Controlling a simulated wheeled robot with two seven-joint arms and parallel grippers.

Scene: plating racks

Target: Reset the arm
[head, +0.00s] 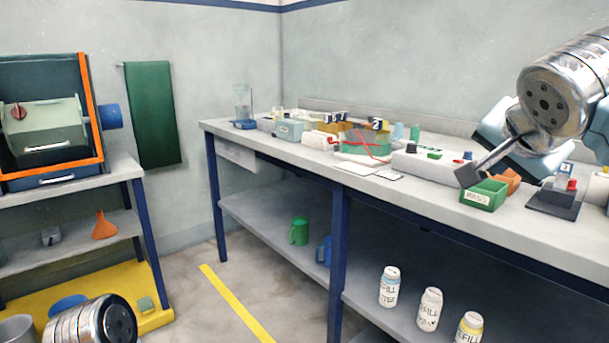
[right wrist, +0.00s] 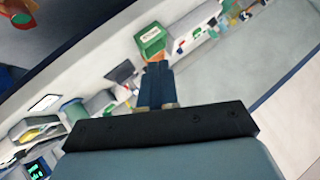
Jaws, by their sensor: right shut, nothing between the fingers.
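My right gripper (head: 469,175) reaches in from the right in the head view, over the front of the long workbench (head: 420,193). Its fingers point down and left, close to the green PASS bin (head: 484,194); I cannot tell if they touch it. In the right wrist view the gripper's fingers (right wrist: 155,72) are together and hold nothing, with the green bin (right wrist: 151,40) beyond their tips. In the head view my left arm shows only as a metal joint at the bottom left; its gripper is out of the picture.
An orange bin (head: 507,180) and a dark stand with a red knob (head: 556,197) are beside the green bin. Several refill bottles (head: 430,309) stand on the lower shelf. A shelf with a green machine (head: 45,127) is at left. The floor between is clear.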

